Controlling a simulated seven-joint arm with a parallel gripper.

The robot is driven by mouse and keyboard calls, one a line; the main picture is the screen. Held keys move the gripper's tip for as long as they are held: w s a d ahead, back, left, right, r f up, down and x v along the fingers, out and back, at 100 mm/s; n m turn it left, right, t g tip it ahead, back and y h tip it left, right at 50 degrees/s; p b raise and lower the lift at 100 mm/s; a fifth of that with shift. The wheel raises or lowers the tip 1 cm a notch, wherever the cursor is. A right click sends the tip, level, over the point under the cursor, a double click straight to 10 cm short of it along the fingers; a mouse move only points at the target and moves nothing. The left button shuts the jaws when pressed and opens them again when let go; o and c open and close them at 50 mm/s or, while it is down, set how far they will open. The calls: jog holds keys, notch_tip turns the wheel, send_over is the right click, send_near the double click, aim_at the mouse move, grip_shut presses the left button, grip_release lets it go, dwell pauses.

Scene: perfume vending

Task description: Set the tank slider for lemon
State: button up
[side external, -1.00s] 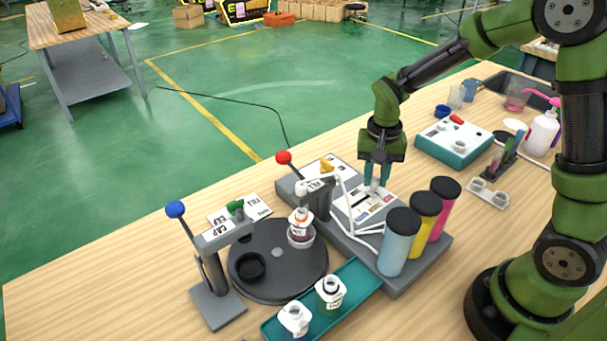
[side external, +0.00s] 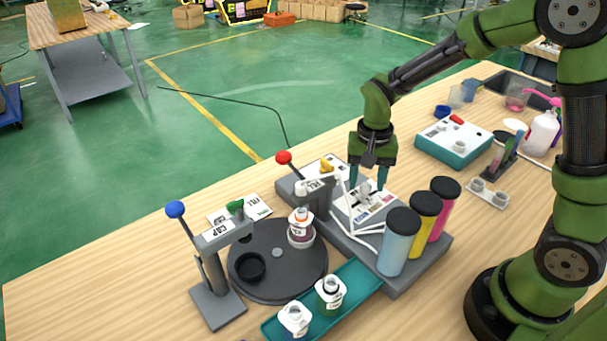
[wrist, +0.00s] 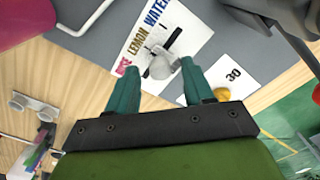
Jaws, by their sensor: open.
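The tank slider panel (side external: 379,208) is a white plate with coloured labels beside the tanks.
Blue (side external: 399,243), yellow (side external: 423,218) and pink (side external: 443,208) tanks stand right of the panel. A red-knobbed lever (side external: 284,158) and white tubes stand to its left. A dark turntable (side external: 262,284) holds a bottle; a teal tray (side external: 358,282) holds two more.

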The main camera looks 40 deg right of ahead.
aim_at(365, 184)
notch_tip(365, 184, up, 16)
jog(key=shift+r, duration=0.25)
dwell(0.3)
jog(key=s+a+n+t+y, duration=0.1)
jog(key=s+n+t, duration=0.4)
jog(key=s, duration=0.8)
jog(key=shift+a+r+t+y, duration=0.4)
jog(key=shift+t+y, duration=0.1)
jog(key=shift+t, duration=0.6)
